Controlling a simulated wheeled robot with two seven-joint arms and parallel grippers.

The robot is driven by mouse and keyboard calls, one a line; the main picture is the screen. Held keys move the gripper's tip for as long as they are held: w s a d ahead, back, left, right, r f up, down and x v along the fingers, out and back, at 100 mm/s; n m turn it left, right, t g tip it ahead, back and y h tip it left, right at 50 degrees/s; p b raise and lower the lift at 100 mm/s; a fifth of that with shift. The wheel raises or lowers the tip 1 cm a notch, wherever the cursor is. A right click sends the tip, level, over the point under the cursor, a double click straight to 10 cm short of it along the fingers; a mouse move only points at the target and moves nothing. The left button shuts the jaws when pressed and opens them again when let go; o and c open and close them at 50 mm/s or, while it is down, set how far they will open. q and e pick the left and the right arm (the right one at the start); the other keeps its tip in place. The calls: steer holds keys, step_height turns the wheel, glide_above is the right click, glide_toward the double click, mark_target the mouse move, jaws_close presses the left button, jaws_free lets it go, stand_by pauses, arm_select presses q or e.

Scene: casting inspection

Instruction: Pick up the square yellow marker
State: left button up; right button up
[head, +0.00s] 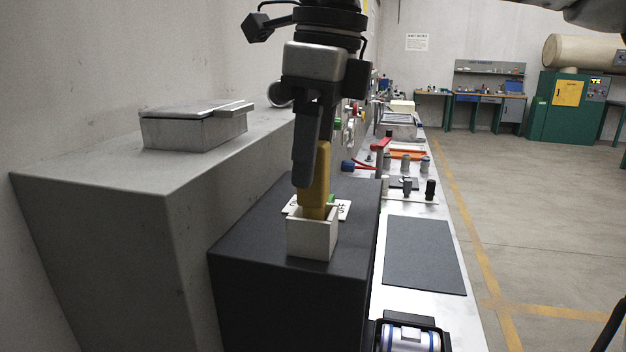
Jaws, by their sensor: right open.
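The yellow marker (317,185) stands upright in a small white open-topped holder (312,238) on a black box. Its lower end is hidden inside the holder. My right gripper (312,165) comes down from above, pointing downward, with its fingers at the marker's upper part. One dark finger shows in front and to the left of the marker; the other finger is mostly hidden. The jaws are open. I cannot tell if a finger touches the marker. My left gripper is not in view.
The black box (290,300) stands beside a taller grey cabinet (100,210) with a metal case (195,125) on top. A white card lies behind the holder. To the right, a bench holds a dark mat (424,255), several small cylinders and a red-handled tool (380,145).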

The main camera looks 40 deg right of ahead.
steer(key=shift+f, duration=0.4)
steer(key=shift+c, duration=0.3)
steer(key=c, duration=1)
steer(key=shift+r, duration=0.1)
